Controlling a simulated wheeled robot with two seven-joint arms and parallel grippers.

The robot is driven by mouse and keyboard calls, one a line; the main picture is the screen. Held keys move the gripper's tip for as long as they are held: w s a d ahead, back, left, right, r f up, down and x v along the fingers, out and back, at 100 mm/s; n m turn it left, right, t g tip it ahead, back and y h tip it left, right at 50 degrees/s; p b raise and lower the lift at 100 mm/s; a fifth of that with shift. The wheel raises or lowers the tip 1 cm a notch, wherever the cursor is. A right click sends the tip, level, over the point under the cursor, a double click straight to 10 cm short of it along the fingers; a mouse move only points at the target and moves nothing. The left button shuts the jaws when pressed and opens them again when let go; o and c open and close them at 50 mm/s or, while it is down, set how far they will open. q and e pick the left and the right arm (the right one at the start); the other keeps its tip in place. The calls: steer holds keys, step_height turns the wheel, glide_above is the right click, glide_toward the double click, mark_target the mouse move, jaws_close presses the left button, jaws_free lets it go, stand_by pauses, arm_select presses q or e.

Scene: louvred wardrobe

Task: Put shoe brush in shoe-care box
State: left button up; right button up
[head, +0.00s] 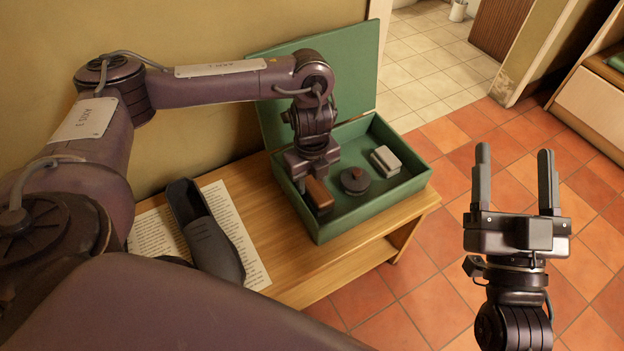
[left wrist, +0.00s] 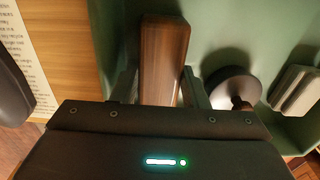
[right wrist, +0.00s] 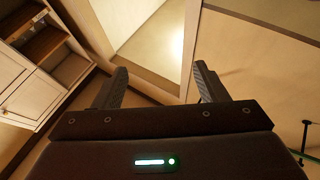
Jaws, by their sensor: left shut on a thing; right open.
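The shoe-care box (head: 326,228) is green, with its lid (head: 350,70) raised, and stands on a wooden bench. The brown wooden shoe brush (head: 318,195) is at the left end inside the box. My left gripper (head: 312,176) reaches down into the box and is shut on the brush, which also shows between its fingers in the left wrist view (left wrist: 163,60). The gripper hides part of the brush, and I cannot tell whether the brush touches the box floor. My right gripper (head: 516,180) is open and empty, over the tiled floor to the right.
A round dark tin (head: 355,180) and a light grey block (head: 386,161) lie in the box, right of the brush. A dark shoe (head: 208,235) lies on a printed sheet (head: 247,247) on the bench (head: 290,283). The floor at right is clear.

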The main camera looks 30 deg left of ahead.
arm_select(q)
steer(key=shift+f, duration=0.15)
steer(key=o, duration=0.8)
